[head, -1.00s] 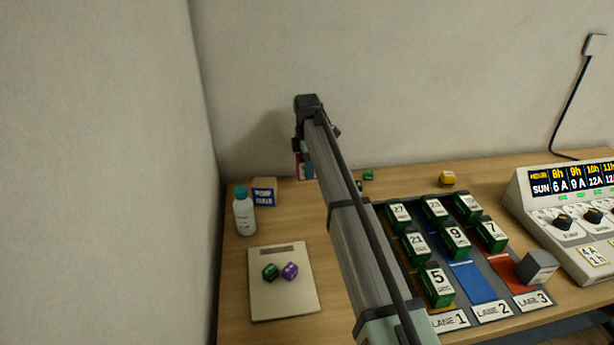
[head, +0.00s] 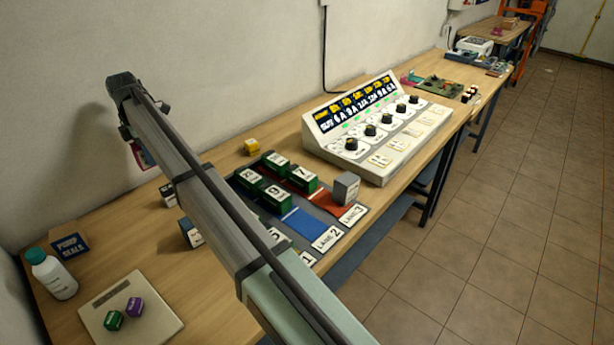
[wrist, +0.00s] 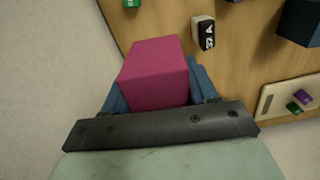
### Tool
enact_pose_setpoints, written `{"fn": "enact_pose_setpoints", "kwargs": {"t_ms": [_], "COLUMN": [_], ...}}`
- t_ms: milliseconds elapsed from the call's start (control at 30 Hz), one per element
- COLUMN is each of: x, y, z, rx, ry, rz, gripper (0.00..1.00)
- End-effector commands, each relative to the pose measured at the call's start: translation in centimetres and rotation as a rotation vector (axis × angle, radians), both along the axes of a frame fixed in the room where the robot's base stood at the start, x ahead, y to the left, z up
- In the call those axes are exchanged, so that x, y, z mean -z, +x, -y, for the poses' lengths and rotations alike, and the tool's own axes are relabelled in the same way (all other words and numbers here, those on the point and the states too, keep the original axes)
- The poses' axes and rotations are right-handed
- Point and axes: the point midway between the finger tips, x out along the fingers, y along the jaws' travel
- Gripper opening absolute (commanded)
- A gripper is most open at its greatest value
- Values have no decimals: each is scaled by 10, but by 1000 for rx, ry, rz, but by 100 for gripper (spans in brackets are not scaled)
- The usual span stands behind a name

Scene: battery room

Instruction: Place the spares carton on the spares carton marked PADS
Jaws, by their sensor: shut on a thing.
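My gripper (wrist: 157,85) is shut on a magenta carton (wrist: 156,72), seen in the wrist view with a blue finger on each side of it. In the head view the carton (head: 144,156) shows only as a small reddish patch under my wrist, above the left part of the bench and near the wall. No carton with a readable PADS mark shows. A dark blue carton (head: 69,244) reading PUMP SEALS stands at the left by the wall. A dark blue box (head: 190,233) with a white label stands partly behind my arm, its writing unreadable.
A white bottle (head: 54,276) with a teal cap and a pale tray (head: 105,302) holding green and purple dice are at the left. A lane mat (head: 335,238) with green blocks and a grey box (head: 346,188) lies right of my arm, before a control console (head: 375,130).

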Motion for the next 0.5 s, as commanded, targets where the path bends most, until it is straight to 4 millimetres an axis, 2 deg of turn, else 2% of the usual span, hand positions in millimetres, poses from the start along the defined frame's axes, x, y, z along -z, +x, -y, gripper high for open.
{"fn": "enact_pose_setpoints", "kwargs": {"t_ms": [33, 200, 367, 500], "x": [-4, -18, -31, -42], "y": [15, 55, 82, 100], "z": [20, 82, 145, 203], "rx": [27, 106, 181, 247], "ry": [1, 1, 1, 1], "rz": [1, 2, 1, 2], "gripper": [20, 20, 20, 20]}}
